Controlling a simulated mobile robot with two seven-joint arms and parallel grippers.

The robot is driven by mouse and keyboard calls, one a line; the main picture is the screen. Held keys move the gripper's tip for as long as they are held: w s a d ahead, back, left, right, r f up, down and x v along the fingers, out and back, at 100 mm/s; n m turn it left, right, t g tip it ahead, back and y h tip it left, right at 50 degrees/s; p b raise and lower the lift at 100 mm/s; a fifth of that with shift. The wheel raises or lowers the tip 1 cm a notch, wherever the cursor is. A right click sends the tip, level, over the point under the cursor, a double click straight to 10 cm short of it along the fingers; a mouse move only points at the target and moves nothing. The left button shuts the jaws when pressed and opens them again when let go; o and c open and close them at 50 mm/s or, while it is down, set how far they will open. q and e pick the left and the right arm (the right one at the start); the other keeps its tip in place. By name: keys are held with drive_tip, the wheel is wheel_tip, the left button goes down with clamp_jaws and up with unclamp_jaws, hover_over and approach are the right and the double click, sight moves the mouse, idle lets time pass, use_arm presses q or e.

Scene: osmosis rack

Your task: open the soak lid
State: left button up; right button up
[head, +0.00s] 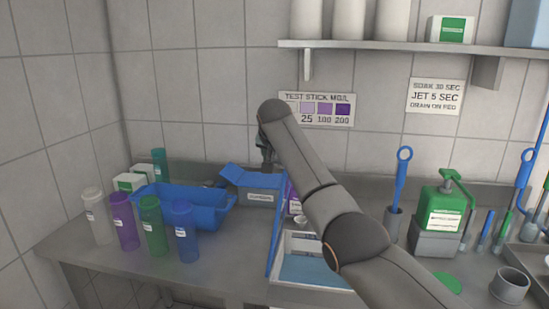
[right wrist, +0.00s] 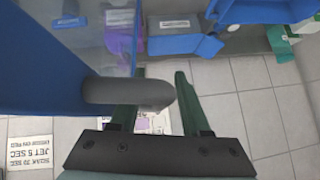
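The soak lid (head: 275,236) is a thin blue panel standing up on edge along the left side of a white tray (head: 285,262) holding blue liquid. In the right wrist view the blue panel (right wrist: 45,70) fills the left, with a dark rounded knob (right wrist: 125,93) sticking out of it. My right gripper (head: 266,152) is above the back of the counter in the head view, mostly hidden by its own arm. In the wrist view its fingers (right wrist: 158,98) are apart, and the knob overlaps the left finger; I cannot tell whether they touch. My left gripper is out of view.
A grey box (head: 260,196) with a tilted blue flap and a blue basin (head: 205,212) stand left of the tray. Several coloured bottles (head: 152,228) line the front left. A green pump bottle (head: 440,208) stands right. A shelf (head: 400,45) overhangs the back wall.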

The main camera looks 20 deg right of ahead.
drive_tip(key=shift+s+a+r+b, duration=0.2)
drive_tip(key=shift+s+r+b, duration=0.15)
drive_tip(key=shift+r, duration=0.05)
drive_tip(key=b+v, duration=0.2)
drive_tip(key=v, duration=0.9)
drive_tip(key=shift+s+b, duration=0.2)
drive_tip(key=shift+b, duration=0.15)
drive_tip(key=shift+r, duration=0.1)
